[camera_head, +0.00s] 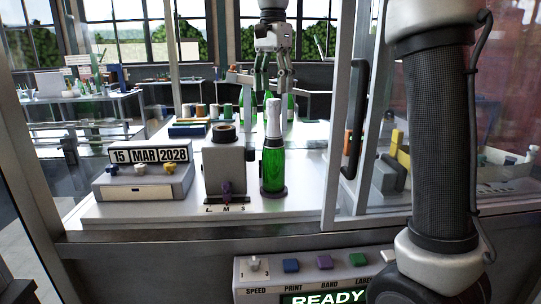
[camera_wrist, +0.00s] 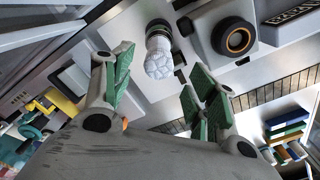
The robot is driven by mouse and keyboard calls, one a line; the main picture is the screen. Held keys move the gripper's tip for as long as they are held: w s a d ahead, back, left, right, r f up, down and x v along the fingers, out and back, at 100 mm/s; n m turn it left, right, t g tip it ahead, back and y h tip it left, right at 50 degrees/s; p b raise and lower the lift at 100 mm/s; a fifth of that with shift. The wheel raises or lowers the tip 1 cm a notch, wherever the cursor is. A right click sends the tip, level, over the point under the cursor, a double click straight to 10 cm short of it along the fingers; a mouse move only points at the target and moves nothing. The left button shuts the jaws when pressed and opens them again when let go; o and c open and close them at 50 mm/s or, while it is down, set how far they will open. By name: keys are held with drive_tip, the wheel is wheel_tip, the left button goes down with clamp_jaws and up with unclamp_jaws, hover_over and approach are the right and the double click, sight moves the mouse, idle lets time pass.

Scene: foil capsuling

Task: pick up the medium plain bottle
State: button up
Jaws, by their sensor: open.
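My gripper (camera_head: 272,88) hangs fingers-down over the back of the bench, open and with nothing between its fingers. In the wrist view its green-padded fingers (camera_wrist: 158,85) are spread wide. Several green bottles (camera_head: 290,105) stand under and behind it, partly hidden; I cannot tell their sizes or which is the medium plain one. In front, a green bottle with a silver-white foiled neck (camera_head: 273,150) stands upright on a dark round base. Its foil top (camera_wrist: 158,62) shows in the wrist view beyond the fingers, apart from them.
A grey machine (camera_head: 224,168) with an L M S scale stands left of the foiled bottle. A date box (camera_head: 143,178) reads 15 MAR 2028. Coloured spools (camera_head: 200,111) stand at the back left. A glass door with a dark handle (camera_head: 355,120) borders the bench at right.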

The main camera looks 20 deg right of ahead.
sight(274, 99)
wheel_tip(274, 99, down, 7)
drive_tip(key=shift+d+r, duration=0.1)
clamp_jaws()
idle(0.4)
drive_tip(key=shift+r, duration=0.1)
